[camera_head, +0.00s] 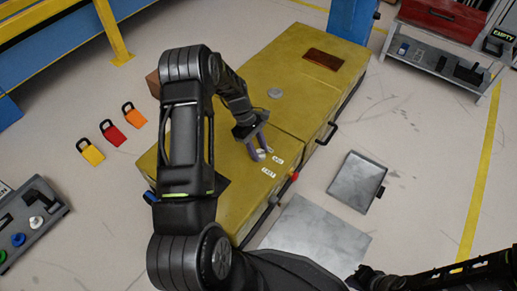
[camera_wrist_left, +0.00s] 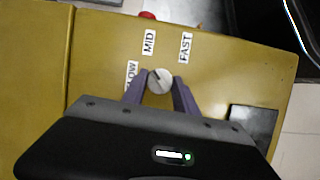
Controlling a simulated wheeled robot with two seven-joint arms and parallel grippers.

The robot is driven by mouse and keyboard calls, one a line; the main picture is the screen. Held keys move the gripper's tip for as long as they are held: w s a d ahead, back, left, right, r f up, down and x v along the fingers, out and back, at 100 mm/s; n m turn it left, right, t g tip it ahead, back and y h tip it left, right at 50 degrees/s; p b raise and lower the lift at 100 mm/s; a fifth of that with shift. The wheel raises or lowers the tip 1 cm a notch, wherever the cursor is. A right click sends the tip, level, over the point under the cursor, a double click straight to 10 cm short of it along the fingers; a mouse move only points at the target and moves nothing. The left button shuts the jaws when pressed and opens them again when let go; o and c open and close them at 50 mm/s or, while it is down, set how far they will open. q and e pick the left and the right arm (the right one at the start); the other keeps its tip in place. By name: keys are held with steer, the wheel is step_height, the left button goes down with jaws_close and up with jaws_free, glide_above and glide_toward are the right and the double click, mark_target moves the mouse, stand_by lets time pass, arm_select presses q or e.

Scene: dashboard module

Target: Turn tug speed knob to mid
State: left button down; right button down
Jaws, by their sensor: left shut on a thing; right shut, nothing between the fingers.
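The tug speed knob (camera_wrist_left: 159,81) is a small round grey knob with a dark line across its face, on the yellow tug top. Around it are labels SLOW (camera_wrist_left: 131,75), MID (camera_wrist_left: 149,42) and FAST (camera_wrist_left: 185,47). The line seems to slant toward the upper left, but its exact setting is hard to read. My left gripper (camera_wrist_left: 158,92) is shut on the knob, one finger on each side; in the head view it (camera_head: 261,153) reaches down onto the tug top. My right gripper (camera_head: 362,278) is at the bottom edge, shut and away from the knob.
The yellow tug (camera_head: 290,60) has a red button (camera_head: 294,176) at its edge. Yellow, red and orange padlock-like tags (camera_head: 112,132) lie on the floor at left. A control box (camera_head: 28,222) stands lower left. A grey metal plate (camera_head: 357,181) lies right of the tug.

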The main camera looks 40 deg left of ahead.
arm_select(q)
steer(key=shift+m+g, duration=0.4)
steer(key=shift+m, duration=0.7)
steer(key=c, duration=1)
jaws_free()
steer(key=shift+o, duration=0.2)
steer(key=shift+w, duration=0.1)
steer(key=p+v, duration=0.2)
steer(key=v, duration=0.5)
steer(key=shift+r+p, duration=0.3)
steer(key=shift+r, duration=0.1)
